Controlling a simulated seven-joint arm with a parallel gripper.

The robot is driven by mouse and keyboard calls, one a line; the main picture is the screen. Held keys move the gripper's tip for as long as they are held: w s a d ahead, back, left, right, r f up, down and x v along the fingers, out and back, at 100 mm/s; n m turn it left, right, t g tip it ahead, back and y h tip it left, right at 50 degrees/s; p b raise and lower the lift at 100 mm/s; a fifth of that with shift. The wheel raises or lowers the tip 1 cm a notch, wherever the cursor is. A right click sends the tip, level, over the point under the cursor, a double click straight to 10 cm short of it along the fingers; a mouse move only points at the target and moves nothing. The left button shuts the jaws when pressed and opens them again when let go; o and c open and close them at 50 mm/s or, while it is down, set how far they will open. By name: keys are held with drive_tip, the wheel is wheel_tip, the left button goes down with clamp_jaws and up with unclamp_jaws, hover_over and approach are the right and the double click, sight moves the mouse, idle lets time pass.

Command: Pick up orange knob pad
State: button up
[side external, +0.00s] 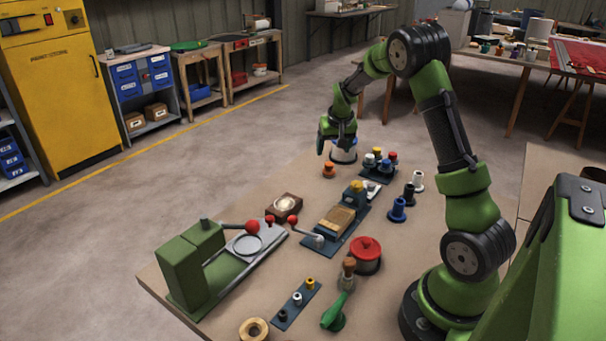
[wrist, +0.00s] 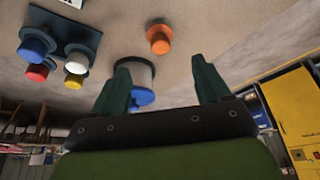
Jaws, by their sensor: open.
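The orange knob pad (side external: 328,170) stands on the tan table near its far edge, a small round piece with a wider base. It also shows in the wrist view (wrist: 159,40), beyond my fingers and apart from them. My gripper (side external: 335,146) is above the table's far end, near the knob pad and over a pale cylinder. In the wrist view my gripper (wrist: 162,82) has its two dark green fingers spread wide, with nothing held between them.
A grey-white cylinder (side external: 343,152) with blue on it stands close to the knob pad. A dark rack (side external: 376,175) holds several coloured knobs. Blue, black and white knob pieces (side external: 397,210) stand nearby. A green press (side external: 196,262) stands at the near left.

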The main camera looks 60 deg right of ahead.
sight(330, 164)
drive_tip(key=x, duration=0.9)
drive_tip(key=shift+a+f, duration=0.1)
drive_tip(key=shift+f, duration=0.05)
drive_tip(key=shift+c, duration=0.2)
drive_tip(key=c, duration=1.1)
drive_tip(key=shift+r, duration=5.05)
